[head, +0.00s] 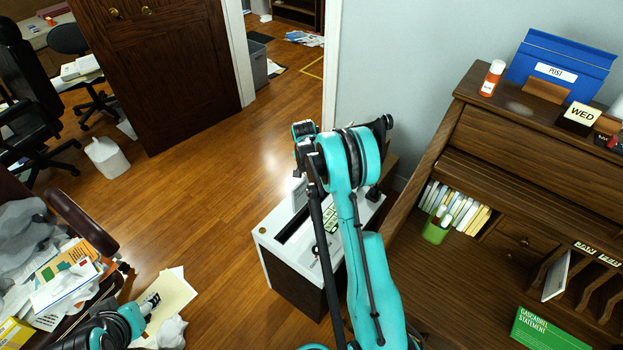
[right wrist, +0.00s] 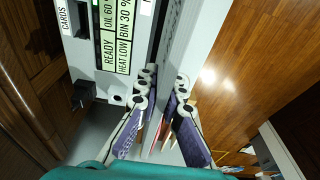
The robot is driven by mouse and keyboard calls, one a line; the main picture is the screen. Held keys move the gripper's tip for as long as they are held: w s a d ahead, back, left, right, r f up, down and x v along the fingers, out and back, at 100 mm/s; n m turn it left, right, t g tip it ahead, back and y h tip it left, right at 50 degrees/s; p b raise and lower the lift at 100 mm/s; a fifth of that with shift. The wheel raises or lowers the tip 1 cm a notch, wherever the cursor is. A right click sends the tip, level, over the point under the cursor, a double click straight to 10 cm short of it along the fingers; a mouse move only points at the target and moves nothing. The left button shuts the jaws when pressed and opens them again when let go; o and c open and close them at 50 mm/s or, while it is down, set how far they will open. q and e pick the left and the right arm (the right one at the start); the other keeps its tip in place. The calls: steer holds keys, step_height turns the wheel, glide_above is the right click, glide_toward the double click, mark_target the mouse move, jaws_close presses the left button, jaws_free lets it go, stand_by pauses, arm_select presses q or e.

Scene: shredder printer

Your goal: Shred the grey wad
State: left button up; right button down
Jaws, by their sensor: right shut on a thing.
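The shredder (head: 268,238), white on top with a dark body, stands on the floor left of the desk; its dark slot (head: 293,226) is partly uncovered. Its readout (right wrist: 115,40) shows in the right wrist view. My right gripper (right wrist: 165,92) is over the shredder, shut on a thin, pale bundle seen edge-on (right wrist: 160,132), apparently the grey wad. A pale upright slab (head: 299,194) beside my right arm in the head view seems to be the same bundle. Whether it touches the slot is unclear. My left gripper (head: 152,299) is low at left, its jaws too small to read.
A chair at left bears heaped papers (head: 70,285) and grey crumpled stuff (head: 25,235). A cream sheet (head: 172,292) and a white crumple (head: 172,333) lie near my left gripper. The wooden desk (head: 430,285) flanks the shredder at right. Floor is clear toward the door (head: 160,70).

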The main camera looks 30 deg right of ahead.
step_height(320, 180, down, 9)
steer(key=b, duration=0.7)
stand_by(0.4)
steer(key=c, duration=1.6)
jaws_free()
